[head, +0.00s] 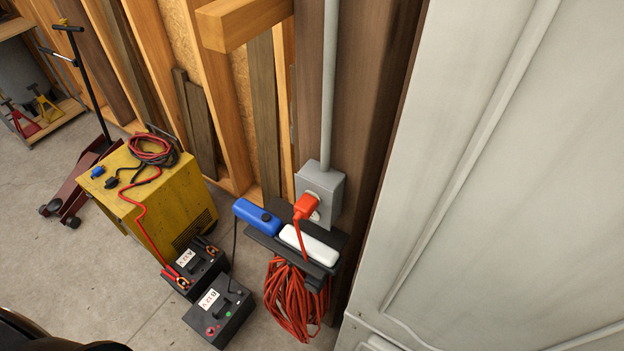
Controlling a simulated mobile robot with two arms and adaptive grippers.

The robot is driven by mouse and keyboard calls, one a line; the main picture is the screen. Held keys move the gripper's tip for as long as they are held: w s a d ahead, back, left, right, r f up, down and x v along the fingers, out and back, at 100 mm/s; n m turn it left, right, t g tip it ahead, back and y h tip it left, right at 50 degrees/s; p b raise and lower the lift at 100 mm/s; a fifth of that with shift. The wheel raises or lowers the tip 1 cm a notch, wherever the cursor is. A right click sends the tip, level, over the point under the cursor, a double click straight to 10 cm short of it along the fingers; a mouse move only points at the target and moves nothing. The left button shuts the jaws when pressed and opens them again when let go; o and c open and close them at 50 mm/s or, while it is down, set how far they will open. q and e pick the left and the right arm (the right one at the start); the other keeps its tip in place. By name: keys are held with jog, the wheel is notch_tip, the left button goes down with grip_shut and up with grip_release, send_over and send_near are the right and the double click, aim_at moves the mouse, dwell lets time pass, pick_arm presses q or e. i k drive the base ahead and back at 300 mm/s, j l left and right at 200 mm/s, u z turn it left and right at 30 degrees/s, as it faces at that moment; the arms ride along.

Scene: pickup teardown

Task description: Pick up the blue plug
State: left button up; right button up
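A small blue plug-like piece (97,171) lies on the left part of the top of the yellow charger box (152,212). A larger, long blue block (257,216) lies on the dark shelf (325,270) below the grey outlet box, with a black cord hanging near it. I cannot tell for certain which blue thing is the plug. An orange plug (305,206) sits at the front of the grey outlet box (322,190). Neither of my grippers is in view.
A white block (309,245) lies beside the blue block. Coiled orange cord (292,300) hangs below the shelf. Two black batteries (219,310) stand on the floor. Red and black cables (150,150) lie on the yellow box. A large pale panel (490,190) fills the right.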

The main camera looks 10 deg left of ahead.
aim_at(99, 170)
jog(key=j+u, duration=0.15)
jog(key=u, duration=1.7)
jog(key=j+z, duration=0.1)
jog(key=j, duration=0.95)
jog(key=i, duration=0.05)
